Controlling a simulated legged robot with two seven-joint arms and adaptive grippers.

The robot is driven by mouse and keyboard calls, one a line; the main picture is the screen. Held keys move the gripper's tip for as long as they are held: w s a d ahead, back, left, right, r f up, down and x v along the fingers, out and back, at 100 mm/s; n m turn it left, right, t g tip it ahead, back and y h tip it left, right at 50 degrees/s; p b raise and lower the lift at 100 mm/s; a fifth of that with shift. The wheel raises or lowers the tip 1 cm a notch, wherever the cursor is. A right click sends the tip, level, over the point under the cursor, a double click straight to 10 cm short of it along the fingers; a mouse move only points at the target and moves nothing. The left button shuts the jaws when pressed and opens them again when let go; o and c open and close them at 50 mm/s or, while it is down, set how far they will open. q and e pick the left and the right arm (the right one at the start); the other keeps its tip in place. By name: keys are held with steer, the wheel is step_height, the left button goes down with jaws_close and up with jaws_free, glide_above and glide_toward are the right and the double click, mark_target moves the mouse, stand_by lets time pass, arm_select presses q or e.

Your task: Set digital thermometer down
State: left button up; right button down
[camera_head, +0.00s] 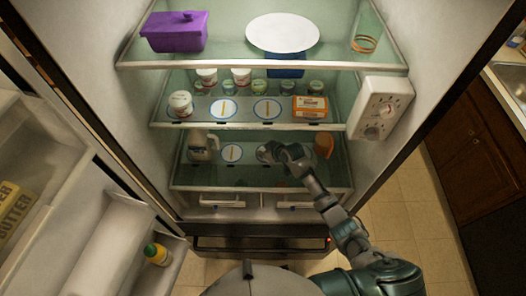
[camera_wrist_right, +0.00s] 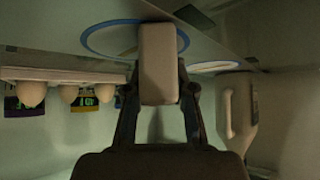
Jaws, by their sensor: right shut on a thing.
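My right gripper (camera_head: 278,153) reaches into the open fridge at the lower glass shelf (camera_head: 215,178). In the right wrist view the gripper (camera_wrist_right: 158,100) is shut on a pale rectangular block, which I take as the digital thermometer (camera_wrist_right: 158,60). The thermometer overlaps a white disc with a blue rim (camera_wrist_right: 103,40); whether it touches the disc is unclear. In the head view the gripper hides the thermometer. My left gripper is not in view.
A white jug (camera_head: 203,146) and another marked disc (camera_head: 232,153) are left of the gripper; an orange-brown container (camera_head: 324,145) is right. Above, the middle shelf holds cups, jars and an orange box (camera_head: 310,106). The fridge door (camera_head: 100,230) stands open at left.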

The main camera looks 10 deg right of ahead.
steer(key=c, duration=1)
jaws_free()
steer(key=shift+f, duration=0.1)
steer(key=shift+d, duration=0.15)
steer(key=shift+s+d+r, duration=0.2)
steer(key=shift+d+r, duration=0.15)
steer(key=shift+v, duration=5.6)
steer(key=shift+a, duration=0.15)
